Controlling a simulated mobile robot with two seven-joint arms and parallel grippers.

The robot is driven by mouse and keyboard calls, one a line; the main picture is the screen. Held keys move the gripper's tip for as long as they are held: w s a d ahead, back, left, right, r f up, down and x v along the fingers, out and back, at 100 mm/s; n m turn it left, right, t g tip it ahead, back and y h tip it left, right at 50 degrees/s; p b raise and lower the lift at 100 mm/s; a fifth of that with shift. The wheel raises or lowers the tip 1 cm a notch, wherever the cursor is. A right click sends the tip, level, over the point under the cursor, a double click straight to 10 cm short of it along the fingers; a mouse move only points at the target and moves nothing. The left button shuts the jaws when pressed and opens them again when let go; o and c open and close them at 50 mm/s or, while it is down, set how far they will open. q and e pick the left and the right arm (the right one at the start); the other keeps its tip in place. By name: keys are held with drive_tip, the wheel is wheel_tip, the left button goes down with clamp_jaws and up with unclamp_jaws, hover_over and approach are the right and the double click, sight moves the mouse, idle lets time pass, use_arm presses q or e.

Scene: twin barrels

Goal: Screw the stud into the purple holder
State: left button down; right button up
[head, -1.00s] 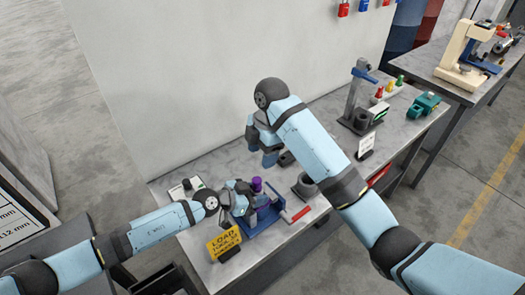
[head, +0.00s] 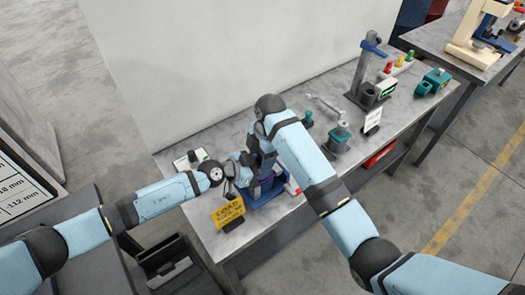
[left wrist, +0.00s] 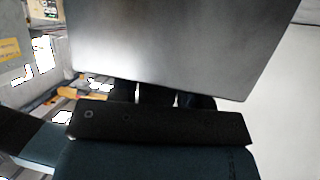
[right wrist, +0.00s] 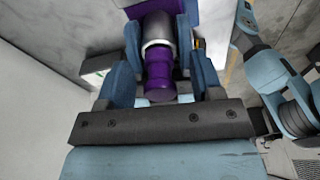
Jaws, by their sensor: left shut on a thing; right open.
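In the right wrist view a purple cylinder with a silver collar (right wrist: 159,30), which looks like the stud, stands between my right gripper's blue fingers. Beyond it a purple part (right wrist: 192,10), seemingly the holder, shows at the top edge. My right gripper (head: 262,160) is open and reaches down around the cylinder, over the blue fixture (head: 268,188) at the bench's near end. My left gripper (head: 246,173) comes in from the left beside it and is shut, apparently on the purple holder; its grip is hidden. A grey surface fills much of the left wrist view.
A yellow sign (head: 228,212) stands at the bench's front, near my left arm. A small white sign (head: 190,160) stands behind.

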drive_tip(key=c, duration=1.1)
drive_tip(key=m, duration=0.3)
drive_tip(key=o, duration=1)
